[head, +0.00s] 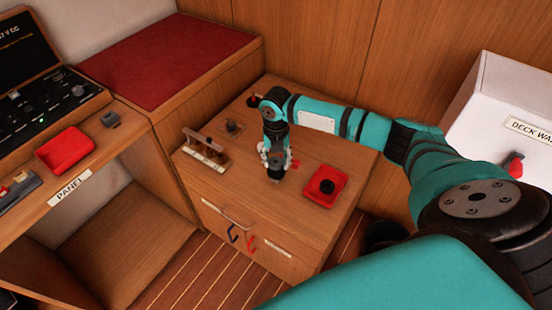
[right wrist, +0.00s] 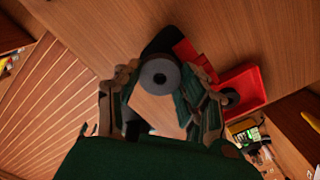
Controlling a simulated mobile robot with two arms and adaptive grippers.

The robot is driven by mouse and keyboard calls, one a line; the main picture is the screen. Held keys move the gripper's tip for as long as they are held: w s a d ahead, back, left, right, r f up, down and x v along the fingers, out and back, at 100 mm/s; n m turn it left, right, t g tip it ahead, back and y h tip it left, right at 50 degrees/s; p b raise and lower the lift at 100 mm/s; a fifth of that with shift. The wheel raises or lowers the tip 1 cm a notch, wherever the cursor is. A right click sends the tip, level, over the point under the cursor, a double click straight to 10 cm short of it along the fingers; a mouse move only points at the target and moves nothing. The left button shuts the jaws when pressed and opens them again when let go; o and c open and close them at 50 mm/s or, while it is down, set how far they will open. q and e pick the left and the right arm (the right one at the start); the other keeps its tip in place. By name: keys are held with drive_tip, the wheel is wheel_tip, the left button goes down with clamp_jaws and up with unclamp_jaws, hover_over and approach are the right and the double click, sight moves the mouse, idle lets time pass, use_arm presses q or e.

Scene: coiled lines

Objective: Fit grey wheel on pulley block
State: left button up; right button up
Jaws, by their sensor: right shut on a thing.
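The grey wheel (right wrist: 160,76), a disc with a dark centre hole, is between the fingers of my right gripper (right wrist: 161,88) in the right wrist view. In the head view my right gripper (head: 275,163) points down over the wooden cabinet top and is shut on the wheel. A red and black piece, which looks like the pulley block (right wrist: 185,50), lies just behind the wheel. Its red part shows beside the gripper in the head view (head: 295,163). I cannot tell whether wheel and block touch. My left gripper is not in view.
A red tray (head: 311,189) holding a black round part (head: 327,186) stands right of the gripper. Another red tray (head: 88,151) is on the left bench. A white box (head: 500,115) stands far right.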

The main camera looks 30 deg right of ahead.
use_arm(q)
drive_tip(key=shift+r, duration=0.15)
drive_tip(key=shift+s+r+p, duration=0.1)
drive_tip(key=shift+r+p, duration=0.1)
drive_tip(key=shift+p, duration=0.1)
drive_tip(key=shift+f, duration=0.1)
idle(0.5)
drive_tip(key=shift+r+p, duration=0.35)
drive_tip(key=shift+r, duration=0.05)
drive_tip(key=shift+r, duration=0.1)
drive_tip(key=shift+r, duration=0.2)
idle(0.3)
drive_tip(key=shift+p, duration=0.3)
